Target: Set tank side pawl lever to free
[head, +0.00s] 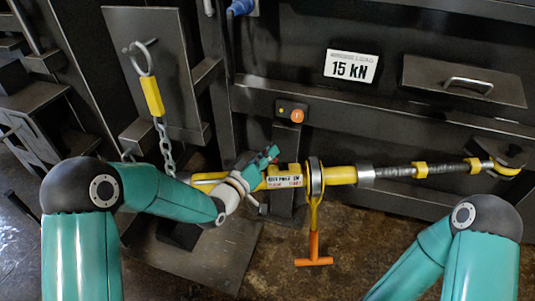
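A yellow ratchet tensioner (340,174) lies horizontally across the middle of the head view, with a threaded rod (410,171) toward the right. A dark ratchet ring (315,176) sits around it, and a yellow handle with an orange T-grip (314,257) hangs below. My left gripper (266,158) is at the left part of the yellow body, over or just in front of it. Its fingers are small and overlap the body, so I cannot tell whether they touch or hold anything. The tank side pawl lever cannot be clearly made out; the gripper may cover it. My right gripper is out of view.
A dark post carries a small box with an orange knob (297,116) behind the tensioner. A chain with a yellow link (152,97) hangs at left. A "15 kN" sign (351,66) and a handled panel (464,82) are behind.

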